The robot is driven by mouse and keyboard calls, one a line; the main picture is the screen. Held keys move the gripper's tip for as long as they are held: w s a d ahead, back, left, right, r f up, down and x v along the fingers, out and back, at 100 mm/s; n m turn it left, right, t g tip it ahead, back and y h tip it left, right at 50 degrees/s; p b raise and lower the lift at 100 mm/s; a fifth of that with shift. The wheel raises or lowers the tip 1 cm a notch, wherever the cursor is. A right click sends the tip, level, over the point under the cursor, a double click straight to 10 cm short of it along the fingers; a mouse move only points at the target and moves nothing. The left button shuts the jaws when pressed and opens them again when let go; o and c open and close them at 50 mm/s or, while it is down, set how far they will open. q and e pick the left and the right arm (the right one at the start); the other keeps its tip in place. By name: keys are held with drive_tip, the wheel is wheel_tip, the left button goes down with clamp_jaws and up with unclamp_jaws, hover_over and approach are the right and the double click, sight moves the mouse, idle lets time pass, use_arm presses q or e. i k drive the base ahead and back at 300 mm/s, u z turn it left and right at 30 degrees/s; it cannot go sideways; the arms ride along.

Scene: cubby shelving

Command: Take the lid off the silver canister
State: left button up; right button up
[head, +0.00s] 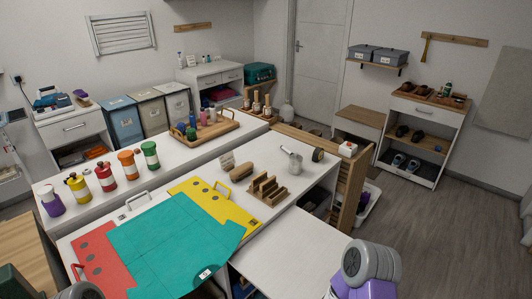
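A small silver metal vessel (295,163) stands on the white worktop, right of the middle of the head view. A short piece sticks out at its upper left, and I cannot tell whether this is a lid, handle or spout. It is the only silver container I can make out, but it is too small to be sure it is the canister. Parts of my arms show at the bottom edge, at the lower left and lower right. Neither gripper's fingers are in view.
A wooden slotted block (267,189), a brown brush (241,171) and a dark round item (318,155) stand near the vessel. Teal (165,245), yellow (212,200) and red (97,262) panels cover the worktop's left. Several colored jars line the back counter. The front-right white surface (300,250) is bare.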

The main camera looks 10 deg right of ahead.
sight(296, 158)
drive_tip(key=u, duration=0.4)
drive_tip(key=k, duration=1)
drive_tip(key=z, duration=0.95)
drive_tip(key=i, duration=1.05)
drive_tip(key=z, duration=0.25)
